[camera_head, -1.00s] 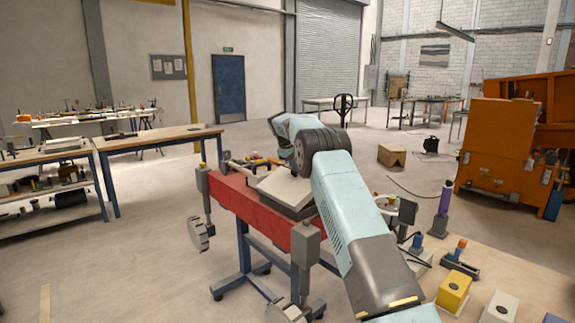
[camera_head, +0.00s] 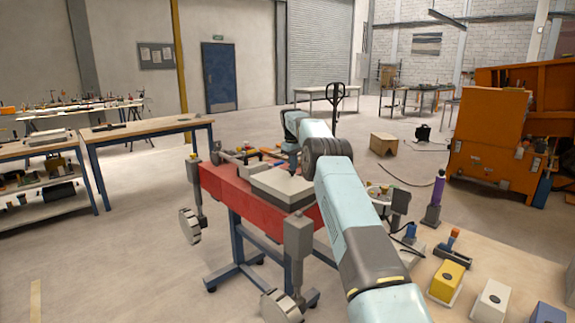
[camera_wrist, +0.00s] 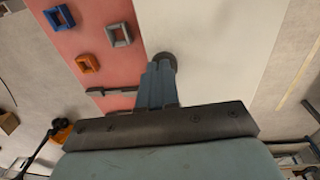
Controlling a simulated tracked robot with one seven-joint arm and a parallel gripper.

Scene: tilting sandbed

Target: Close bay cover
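The bay cover (camera_head: 283,186) is a pale grey panel on top of the red sandbed unit (camera_head: 228,184). In the head view it lies about flat over a dark-edged box. In the wrist view the pale panel (camera_wrist: 215,45) fills the middle right, beside the red top (camera_wrist: 95,25). My gripper (camera_wrist: 163,66) points at the panel's left part, its blue-grey fingers together. A dark round shape sits at the fingertips; I cannot tell if they touch the panel.
Small blue (camera_wrist: 60,17), grey (camera_wrist: 119,35) and orange (camera_wrist: 88,63) square rings lie on the red top. A bench with yellow (camera_head: 446,281) and white (camera_head: 491,303) boxes stands at the right.

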